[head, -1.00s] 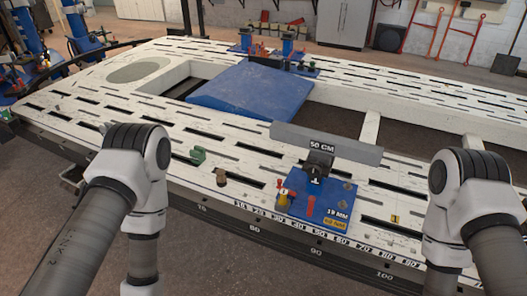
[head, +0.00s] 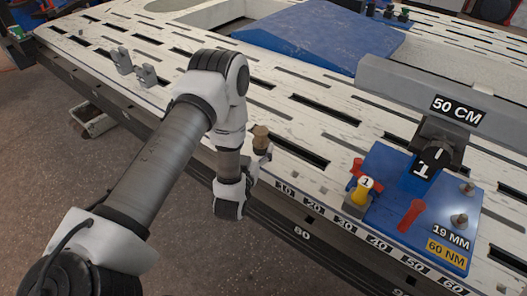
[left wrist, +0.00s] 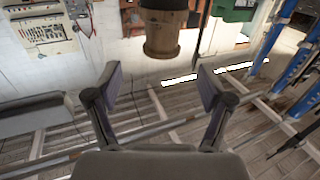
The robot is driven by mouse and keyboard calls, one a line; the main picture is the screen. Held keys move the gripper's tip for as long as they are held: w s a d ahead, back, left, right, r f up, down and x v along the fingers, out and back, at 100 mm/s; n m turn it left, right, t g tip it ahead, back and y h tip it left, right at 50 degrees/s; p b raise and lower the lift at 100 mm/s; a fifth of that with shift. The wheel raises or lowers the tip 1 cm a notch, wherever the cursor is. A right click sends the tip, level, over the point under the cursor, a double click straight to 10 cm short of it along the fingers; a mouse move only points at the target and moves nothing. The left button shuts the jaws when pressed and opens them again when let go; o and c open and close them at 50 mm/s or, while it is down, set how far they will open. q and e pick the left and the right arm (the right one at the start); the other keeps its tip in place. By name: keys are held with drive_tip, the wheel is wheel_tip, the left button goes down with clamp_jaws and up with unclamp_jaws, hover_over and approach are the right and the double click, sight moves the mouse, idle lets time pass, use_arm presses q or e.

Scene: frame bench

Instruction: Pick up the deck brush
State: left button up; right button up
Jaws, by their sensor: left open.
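A small brown wooden piece, which I take for the deck brush (head: 261,133), is on the white slotted bench (head: 310,185), just right of my left wrist in the head view. In the left wrist view a brown round wooden piece with a dark part (left wrist: 161,38), apparently the brush, shows at the top centre, beyond the fingertips. My left gripper (left wrist: 160,82) is open, with nothing between its fingers. In the head view its fingers are mostly hidden by my wrist. My right gripper is not in view.
A blue plate (head: 400,210) with a yellow-topped piece (head: 362,188) and red pieces stands to the right. A grey bar marked 50 CM (head: 410,85) lies above it. A blue sloped panel (head: 310,38) is behind. Grey clamps (head: 146,75) stand at the left.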

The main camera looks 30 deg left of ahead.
sight(259, 136)
use_arm(q)
drive_tip(key=b+x, duration=0.2)
drive_tip(key=x, duration=0.4)
drive_tip(key=shift+w+a+b, duration=0.15)
drive_tip(key=shift+w+b, duration=0.05)
drive_tip(key=shift+b, duration=0.1)
drive_tip(key=shift+w+a, duration=0.1)
drive_tip(key=shift+w, duration=0.15)
drive_tip(key=shift+r, duration=0.1)
drive_tip(key=c, duration=1.3)
